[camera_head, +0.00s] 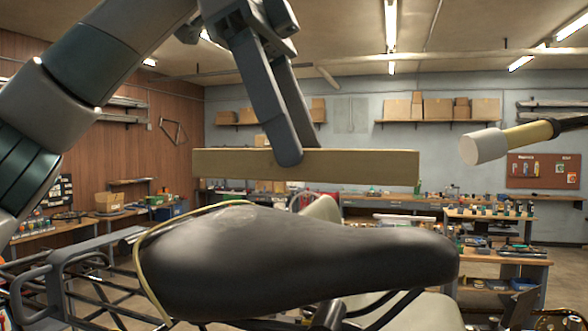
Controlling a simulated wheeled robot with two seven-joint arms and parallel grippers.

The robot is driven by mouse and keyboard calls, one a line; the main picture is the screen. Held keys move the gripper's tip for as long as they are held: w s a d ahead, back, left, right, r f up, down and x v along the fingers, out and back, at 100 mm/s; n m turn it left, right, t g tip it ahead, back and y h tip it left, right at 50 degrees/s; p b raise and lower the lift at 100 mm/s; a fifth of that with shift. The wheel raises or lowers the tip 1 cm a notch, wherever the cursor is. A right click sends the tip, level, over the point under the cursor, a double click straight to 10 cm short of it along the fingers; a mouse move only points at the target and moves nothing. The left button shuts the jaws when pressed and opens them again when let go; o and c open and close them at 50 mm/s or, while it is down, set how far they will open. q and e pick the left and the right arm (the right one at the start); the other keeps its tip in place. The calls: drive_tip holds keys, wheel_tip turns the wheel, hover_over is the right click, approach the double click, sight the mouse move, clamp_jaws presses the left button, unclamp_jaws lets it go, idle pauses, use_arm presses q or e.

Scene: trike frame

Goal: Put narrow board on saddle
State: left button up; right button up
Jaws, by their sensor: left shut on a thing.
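The narrow board (360,166) is a long, flat, light-brown wooden piece, held level in the air above the saddle. The black saddle (300,260) fills the lower middle of the head view, with its wide rear to the left and its nose to the right. A visible gap separates the board from the saddle's top. My left gripper (295,157) comes down from above and is shut on the board left of its middle. One finger covers part of the board's front face. My right gripper is not in view.
A yellowish cable (147,270) loops over the saddle's rear. A black tubular rack (50,285) stands at the lower left. A pale cylindrical end (483,147) on a yellow shaft juts in from the right, beyond the board's right end. Workbenches and shelves stand far back.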

sight(294, 170)
use_arm(q)
drive_tip(key=shift+f, duration=0.1)
drive_tip(key=shift+f+p, duration=0.5)
drive_tip(key=shift+f, duration=1.4)
drive_tip(key=shift+f, duration=0.1)
drive_tip(key=o, duration=1.2)
